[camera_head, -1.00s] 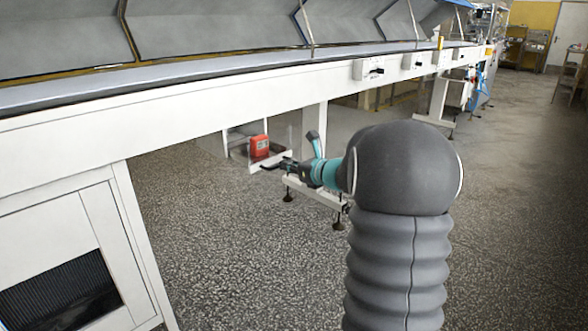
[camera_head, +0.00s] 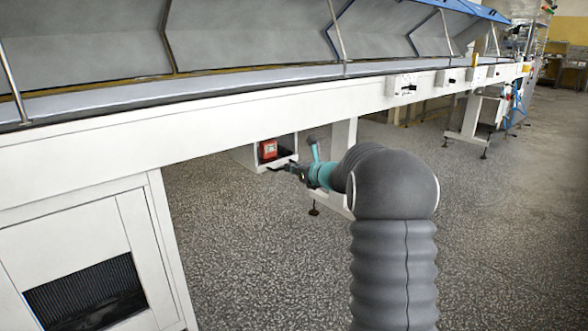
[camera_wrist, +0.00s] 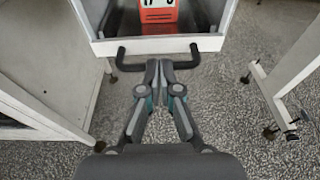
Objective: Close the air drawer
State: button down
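The air drawer (camera_head: 284,162) is a white box on the underside of the long white machine. It stands open, with its inside showing. A red object (camera_head: 268,150) with a white label sits in it. In the wrist view the drawer's white front edge (camera_wrist: 108,48) is at the top, with a dark bar handle (camera_wrist: 186,64) across it. My gripper (camera_wrist: 159,66) has its two fingers together at the middle of the handle and covers part of the bar. I cannot tell whether they clasp it. In the head view my gripper (camera_head: 292,170) is at the drawer front.
The long white conveyor frame (camera_head: 210,132) runs above the drawer. A white cabinet with a dark grille (camera_head: 85,295) stands at the left. A white support leg (camera_head: 342,135) stands right of the drawer. The speckled floor (camera_head: 260,260) is open in front.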

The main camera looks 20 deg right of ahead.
jog(key=v, duration=1.4)
jog(key=shift+b, duration=0.4)
jog(key=s+a+f+n+g, duration=0.85)
jog(key=s+f+n, duration=0.25)
jog(key=s+n, duration=0.35)
jog(key=s+a+r+n+h, duration=0.1)
jog(key=s+a+n, duration=0.2)
jog(key=s+n, duration=0.3)
jog(key=s+a+r+n+h, duration=0.2)
jog(key=s+n, duration=0.3)
jog(key=s, duration=0.5)
jog(key=s+a+r+n+h+p, duration=0.1)
jog(key=s+a+n+h, duration=0.1)
jog(key=s+a+n, duration=0.3)
jog(key=shift+s+r+n+g, duration=0.3)
jog(key=shift+s+n, duration=0.55)
jog(key=shift+s, duration=0.7)
